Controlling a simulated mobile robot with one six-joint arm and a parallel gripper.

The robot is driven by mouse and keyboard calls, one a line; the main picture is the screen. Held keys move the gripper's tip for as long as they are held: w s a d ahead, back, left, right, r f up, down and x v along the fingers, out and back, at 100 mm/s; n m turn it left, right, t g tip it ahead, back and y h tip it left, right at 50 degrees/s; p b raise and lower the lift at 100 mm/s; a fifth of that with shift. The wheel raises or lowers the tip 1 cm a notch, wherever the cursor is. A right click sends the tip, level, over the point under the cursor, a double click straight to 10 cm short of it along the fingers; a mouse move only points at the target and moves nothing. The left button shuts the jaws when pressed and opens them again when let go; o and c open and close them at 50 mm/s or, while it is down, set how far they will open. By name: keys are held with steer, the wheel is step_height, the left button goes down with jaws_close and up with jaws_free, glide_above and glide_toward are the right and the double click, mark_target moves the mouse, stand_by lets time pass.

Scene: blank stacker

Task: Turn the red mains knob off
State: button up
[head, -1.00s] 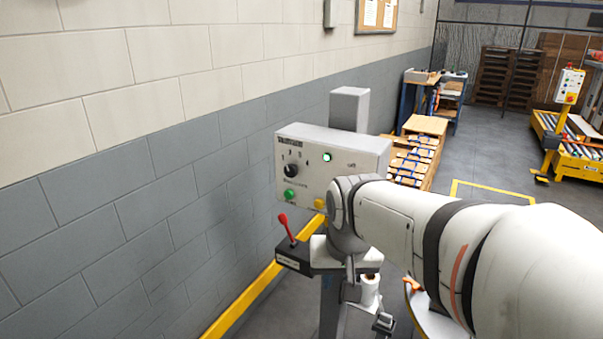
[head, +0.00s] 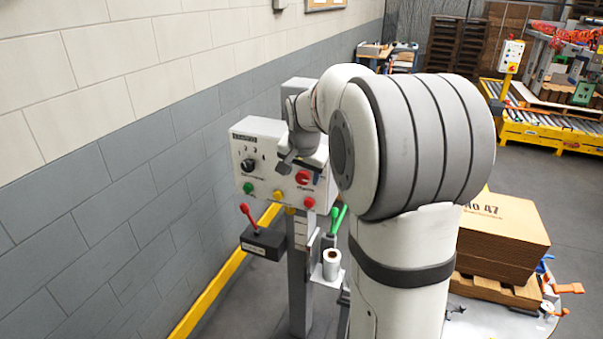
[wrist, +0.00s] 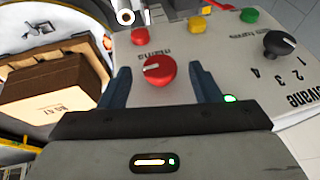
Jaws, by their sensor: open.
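The red mains knob (head: 303,177) is on the right part of a pale control panel (head: 243,135), just below my gripper in the head view. In the wrist view the round red knob (wrist: 160,73) shows between my two dark fingers, with a white pointer line lying nearly level and a "mains" label beside it. My gripper (wrist: 160,70) is open, one finger on each side of the knob in the picture. I cannot tell whether the fingers touch it. In the head view my gripper (head: 301,160) is partly hidden by my own arm.
The panel also has a black selector knob (wrist: 279,43), a green button (wrist: 249,15), a yellow button (wrist: 197,24) and a red button (wrist: 140,36). Stacked boxes (head: 503,235) are at right.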

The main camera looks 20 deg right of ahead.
steer(key=shift+x, duration=0.75)
steer(key=shift+c, duration=0.5)
steer(key=c, duration=0.9)
